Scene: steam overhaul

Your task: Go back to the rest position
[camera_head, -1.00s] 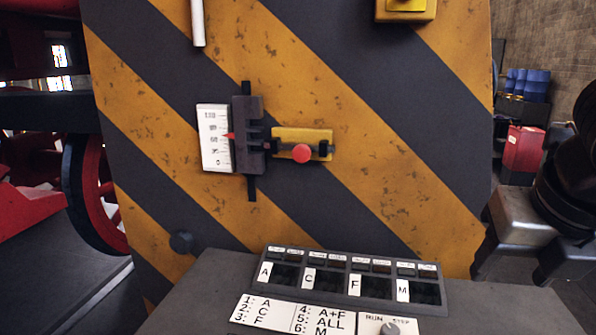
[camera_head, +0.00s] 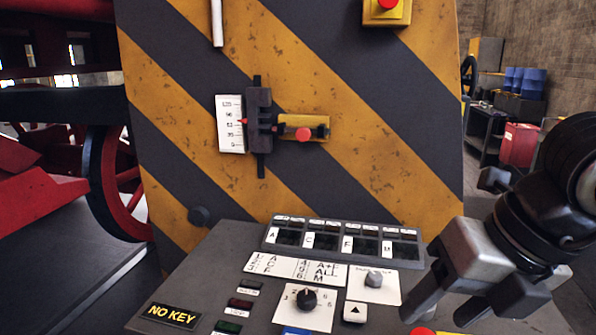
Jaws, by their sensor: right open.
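My right gripper (camera_head: 432,305) comes in from the right, over the right edge of the control console (camera_head: 190,275). Its jaws are open with nothing between them, and the fingers point down and left. It overlaps the console's right side in the picture; I cannot tell whether it touches. My left gripper is out of view.
A red wheel (camera_head: 118,190) is at left. Red and blue containers (camera_head: 518,145) stand at the back right.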

